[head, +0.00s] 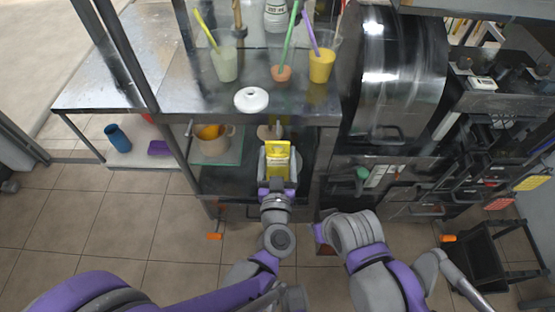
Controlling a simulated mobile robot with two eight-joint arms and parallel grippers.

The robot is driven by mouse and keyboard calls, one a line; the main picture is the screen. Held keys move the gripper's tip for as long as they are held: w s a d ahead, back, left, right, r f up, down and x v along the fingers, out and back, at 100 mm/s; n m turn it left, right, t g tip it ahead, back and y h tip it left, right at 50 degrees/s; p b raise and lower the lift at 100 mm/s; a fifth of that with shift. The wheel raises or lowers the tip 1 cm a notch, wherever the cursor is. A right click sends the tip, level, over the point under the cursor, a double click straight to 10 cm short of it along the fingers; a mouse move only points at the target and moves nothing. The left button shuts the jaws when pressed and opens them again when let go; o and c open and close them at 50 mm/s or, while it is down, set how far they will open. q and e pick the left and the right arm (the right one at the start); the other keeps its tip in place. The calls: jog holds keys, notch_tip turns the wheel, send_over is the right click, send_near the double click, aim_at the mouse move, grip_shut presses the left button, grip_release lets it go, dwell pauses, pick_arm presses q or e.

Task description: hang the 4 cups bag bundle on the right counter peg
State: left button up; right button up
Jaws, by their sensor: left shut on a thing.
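My left gripper (276,172) is shut on a yellow bundle (277,151), which looks like the 4 cups bag bundle; its print is too small to read. It holds the bundle upright in front of the dark opening under the metal counter (190,92). Orange and yellow bundles hang at the far right: a yellow one (531,183) and an orange one (498,203). I cannot make out the right counter peg in this view. My right arm is folded at the lower middle, and its gripper does not show.
Cups with coloured sticks, such as a yellow one (321,66), and a white ring-shaped dish (251,99) stand on the counter. A tan pot (211,140) sits on the shelf below. The steel press drum (388,70) stands right of centre. A black stool (485,255) is at the lower right.

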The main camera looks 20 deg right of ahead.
aim_at(277, 165)
pick_arm(q)
jog(key=f+x, duration=0.1)
jog(key=x, duration=0.6)
jog(key=shift+w+f, duration=0.25)
dwell(0.6)
dwell(0.5)
jog(key=o, duration=1.2)
jog(key=shift+c, duration=0.2)
jog(key=v, duration=1.1)
jog(key=shift+b, duration=0.4)
